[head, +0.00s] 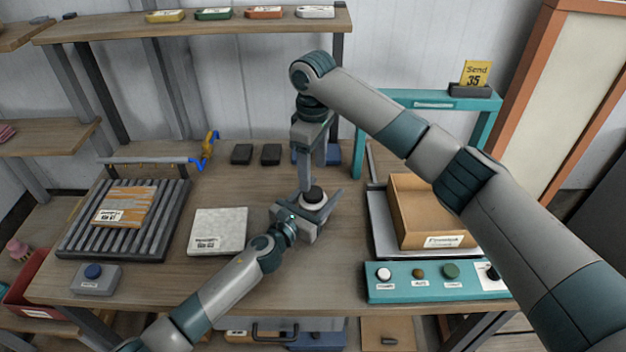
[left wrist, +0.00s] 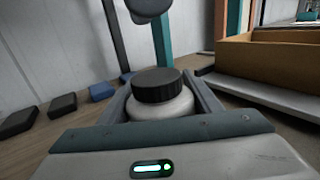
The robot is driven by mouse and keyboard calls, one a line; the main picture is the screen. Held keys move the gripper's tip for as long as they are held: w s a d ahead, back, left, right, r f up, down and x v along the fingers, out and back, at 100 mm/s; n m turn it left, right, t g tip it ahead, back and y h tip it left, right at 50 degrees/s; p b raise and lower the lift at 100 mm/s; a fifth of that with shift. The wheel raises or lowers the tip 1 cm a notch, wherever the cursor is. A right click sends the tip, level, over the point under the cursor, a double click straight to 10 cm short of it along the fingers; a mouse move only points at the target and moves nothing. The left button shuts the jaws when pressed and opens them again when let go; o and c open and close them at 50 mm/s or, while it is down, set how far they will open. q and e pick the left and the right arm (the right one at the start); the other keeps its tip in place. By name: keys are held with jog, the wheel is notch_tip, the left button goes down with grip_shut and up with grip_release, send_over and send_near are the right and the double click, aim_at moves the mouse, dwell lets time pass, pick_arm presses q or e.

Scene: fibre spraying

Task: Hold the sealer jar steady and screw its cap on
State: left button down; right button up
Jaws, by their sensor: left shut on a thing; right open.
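The sealer jar (head: 312,203) is white and stands upright on the table. A black ribbed cap (left wrist: 158,86) sits on top of the jar, and it also shows in the head view (head: 313,194). My left gripper (head: 318,208) is shut on the jar's body from the front, one finger on each side, as the left wrist view shows. My right gripper (head: 318,180) points down just above the cap and is open. In the left wrist view its lower part shows above and behind the cap. I cannot tell how tightly the cap is seated.
A cardboard box (head: 429,212) on a tray stands to the right, with a teal button panel (head: 437,281) in front. A white square tile (head: 218,231) and a ribbed rack (head: 126,220) lie to the left. Dark blocks (head: 271,154) lie behind the jar.

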jog(key=shift+r, duration=2.75)
pick_arm(q)
jog(key=c, duration=0.5)
grip_release()
jog(key=shift+s+a, duration=0.1)
jog(key=shift+s, duration=0.05)
jog(key=b+v, duration=0.2)
jog(key=v, duration=1.3)
jog(key=shift+s+a+f, duration=0.15)
jog(key=shift+s+a, duration=0.1)
jog(key=shift+a, duration=0.05)
jog(key=shift+s+a, duration=0.4)
jog(key=shift+s, duration=0.15)
pick_arm(e)
jog(key=shift+f, duration=1.1)
